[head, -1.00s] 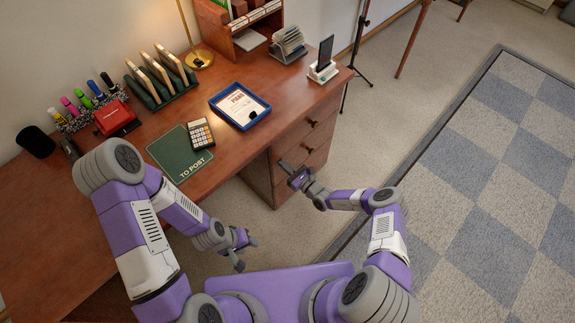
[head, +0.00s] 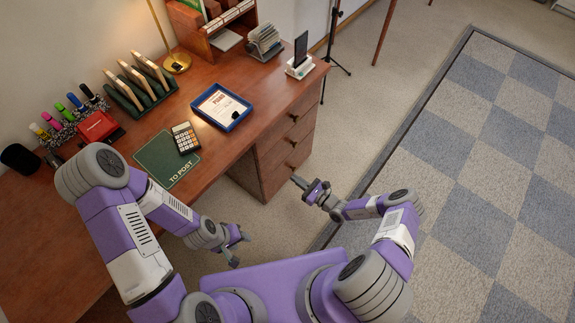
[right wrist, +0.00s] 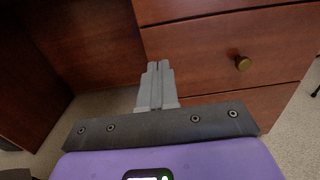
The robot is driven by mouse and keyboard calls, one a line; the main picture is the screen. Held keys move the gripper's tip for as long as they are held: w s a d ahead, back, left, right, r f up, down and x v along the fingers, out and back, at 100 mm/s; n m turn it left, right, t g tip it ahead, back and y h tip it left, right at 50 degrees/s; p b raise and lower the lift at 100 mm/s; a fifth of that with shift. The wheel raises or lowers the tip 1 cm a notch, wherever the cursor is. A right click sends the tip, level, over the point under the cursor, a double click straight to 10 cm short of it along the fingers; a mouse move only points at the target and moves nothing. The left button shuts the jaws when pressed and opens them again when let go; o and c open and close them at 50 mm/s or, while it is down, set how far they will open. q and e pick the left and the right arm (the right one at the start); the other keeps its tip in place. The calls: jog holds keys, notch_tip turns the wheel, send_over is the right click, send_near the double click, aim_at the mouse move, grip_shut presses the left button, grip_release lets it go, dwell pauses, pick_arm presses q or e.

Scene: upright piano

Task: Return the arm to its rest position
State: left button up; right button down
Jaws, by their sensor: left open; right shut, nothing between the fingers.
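My right gripper (head: 301,184) is shut and empty, held in the air in front of the desk's drawers. In the right wrist view its fingers (right wrist: 157,82) are pressed together, with a drawer front (right wrist: 220,50) and its brass knob (right wrist: 243,63) beyond, apart from the fingers. My left gripper (head: 240,248) is open and empty, low in front of the desk, close to my base. Its arm is bent near the desk's front edge.
The wooden desk (head: 60,245) fills the left. On it are a green mat (head: 158,165), a calculator (head: 185,138), a blue tray (head: 246,115), a card rack (head: 140,97), a red box (head: 97,127) and a phone stand (head: 300,67). Open carpet and a checked rug (head: 490,150) lie right.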

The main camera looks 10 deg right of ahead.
jog(key=shift+s+d, duration=0.1)
jog(key=shift+s, duration=0.05)
jog(key=s+a+r+n+g+y+p, duration=0.1)
jog(key=s+a+r+n+g, duration=0.2)
jog(key=s+a+n+g, duration=0.9)
jog(key=s+d+r+n+g+h, duration=0.1)
jog(key=s+d+n+g+h, duration=0.4)
jog(key=s, duration=0.3)
notch_tip(320, 180, up, 8)
jog(key=d+n+t+h+p, duration=0.1)
jog(key=n+t+h, duration=0.2)
jog(key=n, duration=0.5)
jog(key=shift+s+d+f, duration=0.25)
jog(key=shift+s+d, duration=0.05)
jog(key=shift+s, duration=0.1)
